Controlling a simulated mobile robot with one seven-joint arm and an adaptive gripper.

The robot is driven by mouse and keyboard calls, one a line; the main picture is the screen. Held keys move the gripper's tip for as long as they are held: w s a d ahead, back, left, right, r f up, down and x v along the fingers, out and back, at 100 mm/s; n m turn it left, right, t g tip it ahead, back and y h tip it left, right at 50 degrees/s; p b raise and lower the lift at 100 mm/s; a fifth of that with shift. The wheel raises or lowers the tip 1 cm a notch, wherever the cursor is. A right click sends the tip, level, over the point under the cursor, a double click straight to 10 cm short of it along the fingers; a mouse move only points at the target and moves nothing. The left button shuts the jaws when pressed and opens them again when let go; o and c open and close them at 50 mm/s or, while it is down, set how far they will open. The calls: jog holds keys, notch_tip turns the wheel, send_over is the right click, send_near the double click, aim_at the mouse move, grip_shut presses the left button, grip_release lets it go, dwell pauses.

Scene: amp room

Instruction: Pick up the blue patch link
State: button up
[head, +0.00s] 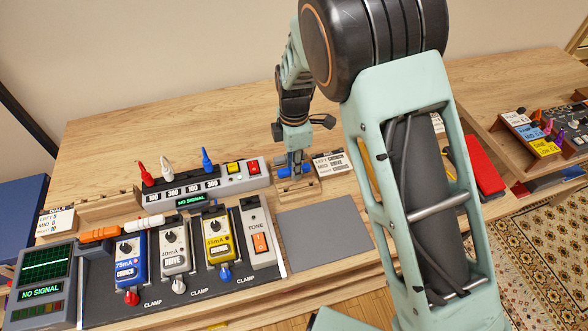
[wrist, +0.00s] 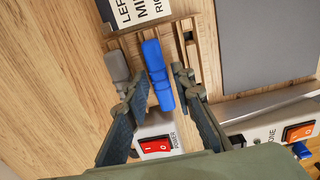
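The blue patch link (wrist: 157,75) lies in a slotted wooden rack (wrist: 207,55). In the wrist view it runs up and down the picture, between my two fingers. My gripper (wrist: 158,84) is open, with one finger on each side of the link and a gap showing on both sides. In the head view my gripper (head: 296,158) points down at the rack, and part of the blue link shows under it; the fingers are hard to make out there.
A grey link (wrist: 117,66) sits beside the blue one, close to my left finger. A label card (head: 332,163) stands by the rack. The power supply (head: 205,186) with upright plugs is to the left, pedals (head: 174,250) in front. A grey mat (head: 325,236) is bare.

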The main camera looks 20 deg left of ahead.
jog(key=shift+f+b, duration=0.25)
jog(key=shift+b, duration=0.05)
dwell(0.4)
jog(key=shift+c, duration=0.4)
grip_shut()
